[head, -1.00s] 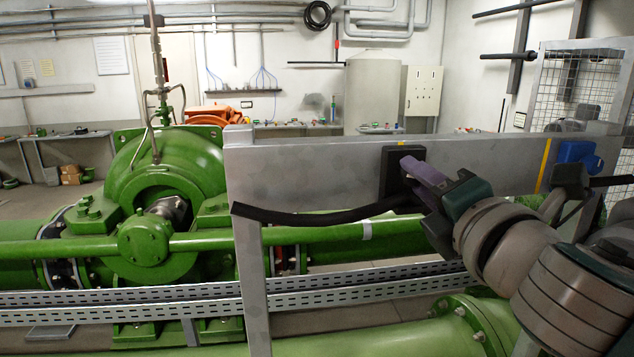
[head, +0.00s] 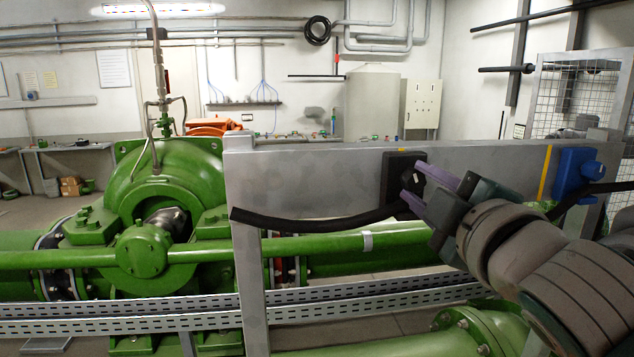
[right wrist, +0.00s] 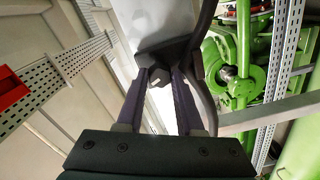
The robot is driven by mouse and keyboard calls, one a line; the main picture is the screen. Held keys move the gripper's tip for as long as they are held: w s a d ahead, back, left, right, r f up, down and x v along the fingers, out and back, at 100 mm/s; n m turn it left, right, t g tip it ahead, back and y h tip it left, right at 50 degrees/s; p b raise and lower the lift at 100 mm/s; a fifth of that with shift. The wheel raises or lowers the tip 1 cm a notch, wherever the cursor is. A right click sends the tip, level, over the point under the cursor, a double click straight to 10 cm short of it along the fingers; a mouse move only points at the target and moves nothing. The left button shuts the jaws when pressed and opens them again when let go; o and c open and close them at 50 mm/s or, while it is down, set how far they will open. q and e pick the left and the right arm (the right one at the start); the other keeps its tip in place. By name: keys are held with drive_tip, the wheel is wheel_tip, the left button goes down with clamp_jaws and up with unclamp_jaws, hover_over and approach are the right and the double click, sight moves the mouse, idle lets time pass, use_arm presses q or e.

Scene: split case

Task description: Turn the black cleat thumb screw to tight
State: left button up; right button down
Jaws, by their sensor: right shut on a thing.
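The black cleat (head: 391,168) is fixed to the face of the grey metal beam, with a black cable running out of it to the left. Its thumb screw (right wrist: 157,76) is a small dark knob with a pale mark, seen between my fingertips in the right wrist view. My right gripper (head: 416,183) has purple fingers and reaches the cleat from the right. It is shut on the thumb screw, which the fingers partly hide in the head view. I cannot read how tight the screw is. My left gripper is out of view.
The grey beam (head: 320,165) stands on a post at its left end. A blue cleat (head: 572,172) and a yellow stripe (head: 545,172) are on its right part. Green pipework (head: 300,246) lies behind.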

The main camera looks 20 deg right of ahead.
drive_tip(key=shift+m, duration=1.6)
drive_tip(key=c, duration=0.5)
unclamp_jaws()
drive_tip(key=shift+c, duration=0.2)
drive_tip(key=shift+s, duration=0.1)
drive_tip(key=b+v, duration=0.4)
drive_tip(key=v, duration=0.5)
drive_tip(key=shift+s, duration=0.4)
